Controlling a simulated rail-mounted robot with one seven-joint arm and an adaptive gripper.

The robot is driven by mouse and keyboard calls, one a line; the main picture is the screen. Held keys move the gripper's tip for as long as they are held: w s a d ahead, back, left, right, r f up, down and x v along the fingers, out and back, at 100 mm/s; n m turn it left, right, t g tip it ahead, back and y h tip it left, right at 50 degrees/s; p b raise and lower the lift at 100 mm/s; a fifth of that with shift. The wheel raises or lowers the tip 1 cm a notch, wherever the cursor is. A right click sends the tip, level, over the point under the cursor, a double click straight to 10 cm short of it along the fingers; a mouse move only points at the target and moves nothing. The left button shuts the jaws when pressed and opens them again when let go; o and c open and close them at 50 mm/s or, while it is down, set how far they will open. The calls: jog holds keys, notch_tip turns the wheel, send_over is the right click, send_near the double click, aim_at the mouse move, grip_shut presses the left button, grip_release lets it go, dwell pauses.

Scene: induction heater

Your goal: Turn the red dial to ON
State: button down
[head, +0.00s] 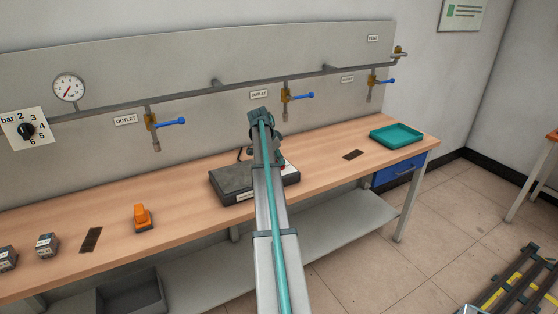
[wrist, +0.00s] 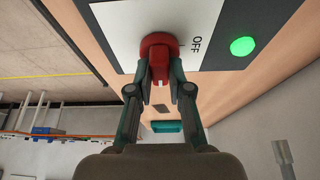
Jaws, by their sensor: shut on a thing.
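The red dial (wrist: 158,58) is on a white panel (wrist: 120,25) of the induction heater, at the top of the wrist view. My gripper (wrist: 161,90) has a finger on each side of the dial's grip bar and is shut on it. A white mark on the bar points down in the wrist view, away from the printed OFF (wrist: 196,45). OFF lies to the right of the dial. A green light (wrist: 243,46) glows further right.
The wooden bench (head: 185,190) holds an orange item (head: 142,217) to the left and a teal tray (head: 396,135) to the right. Blue-handled valves (head: 170,122) stick out from the back panel above. The bench between heater and tray is mostly clear.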

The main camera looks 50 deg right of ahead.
dwell(0.3)
jog(key=c, duration=1.1)
grip_release()
jog(key=shift+r, duration=0.1)
jog(key=v, duration=1.2)
jog(key=shift+w, duration=0.1)
